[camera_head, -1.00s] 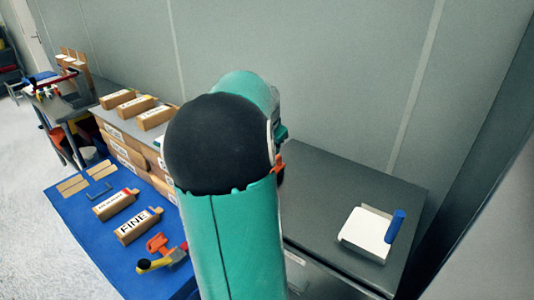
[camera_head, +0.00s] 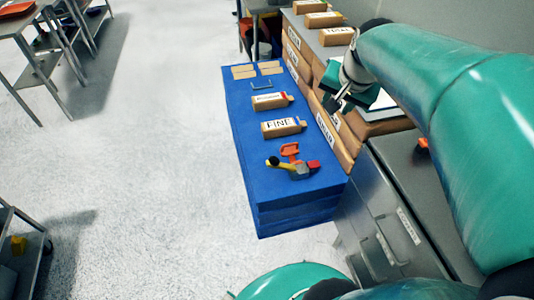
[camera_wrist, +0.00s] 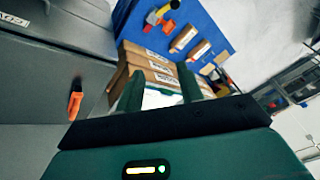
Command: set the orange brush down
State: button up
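An orange object with a dark end, which looks like the orange brush (camera_wrist: 75,104), rests on the grey cabinet top at the left of the wrist view. In the head view only a small orange part of it (camera_head: 423,144) shows beside my arm. My gripper (camera_wrist: 160,92) has its two green fingers apart, with nothing held between them. In the head view my gripper (camera_head: 345,98) is over the side of the stacked boxes, left of the brush and apart from it. A white sheet or tray shows beyond the fingers.
A blue table (camera_head: 240,165) holds boxes (camera_head: 284,128), one marked FINE, and a cluster of orange, yellow and red tools (camera_head: 293,163). Open floor lies left.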

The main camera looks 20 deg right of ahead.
jog(key=s+a+n, duration=0.4)
jog(key=a, duration=0.6)
jog(key=s+a+f+n+y, duration=0.1)
jog(key=s+a+n, duration=0.3)
jog(key=a, duration=0.6)
jog(key=shift+s+a+f+n+t, duration=0.3)
jog(key=shift+s+a+n, duration=0.1)
jog(key=shift+n, duration=0.4)
